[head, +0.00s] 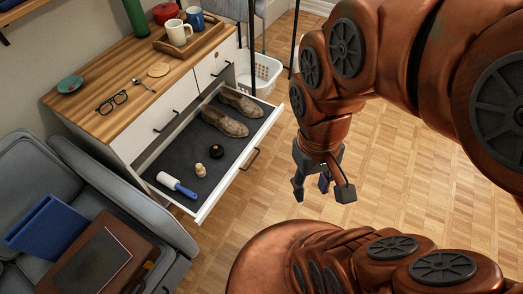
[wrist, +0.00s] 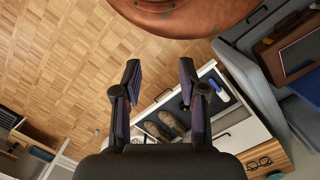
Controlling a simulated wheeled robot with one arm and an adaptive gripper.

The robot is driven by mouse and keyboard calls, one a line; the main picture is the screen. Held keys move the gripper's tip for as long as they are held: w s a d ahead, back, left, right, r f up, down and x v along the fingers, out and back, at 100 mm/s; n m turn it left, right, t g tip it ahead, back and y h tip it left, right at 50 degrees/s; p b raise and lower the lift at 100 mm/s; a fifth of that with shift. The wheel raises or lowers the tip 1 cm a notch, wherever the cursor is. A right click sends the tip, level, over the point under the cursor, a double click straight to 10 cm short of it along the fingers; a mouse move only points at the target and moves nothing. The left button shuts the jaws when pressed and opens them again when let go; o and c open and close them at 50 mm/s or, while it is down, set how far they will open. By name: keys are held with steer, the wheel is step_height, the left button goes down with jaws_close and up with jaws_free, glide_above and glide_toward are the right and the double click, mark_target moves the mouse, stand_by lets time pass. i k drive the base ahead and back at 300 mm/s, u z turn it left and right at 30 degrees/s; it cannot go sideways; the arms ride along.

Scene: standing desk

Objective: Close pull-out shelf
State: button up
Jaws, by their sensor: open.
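The pull-out shelf (head: 222,167) is drawn out from the lower part of the white, wood-topped cabinet (head: 126,144). It has a dark lining, a white front edge and a black handle (head: 250,159). On it lie a pair of brown shoes (head: 226,121), a white and blue lint roller (head: 176,185) and two small round items. My gripper (head: 322,188) is open and empty, to the right of the shelf's front and apart from it, above the floor. In the wrist view the shelf (wrist: 207,71) shows beyond the open fingers (wrist: 160,70), which partly hide it.
A grey seat (head: 38,170) with a blue folder and a brown bag stands close at the left. A white basket (head: 262,74) is behind the shelf's far end. Glasses, a tray and mugs sit on the cabinet top. The wood floor (head: 400,160) is clear at the right.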

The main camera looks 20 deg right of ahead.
mark_target(188, 145)
steer(key=z, duration=0.15)
steer(key=i, duration=0.4)
steer(key=u, duration=0.55)
steer(key=k, duration=1.25)
steer(key=u, duration=1.05)
steer(key=i, duration=1.4)
steer(key=z, duration=1)
steer(key=i, duration=0.25)
steer(key=z, duration=0.2)
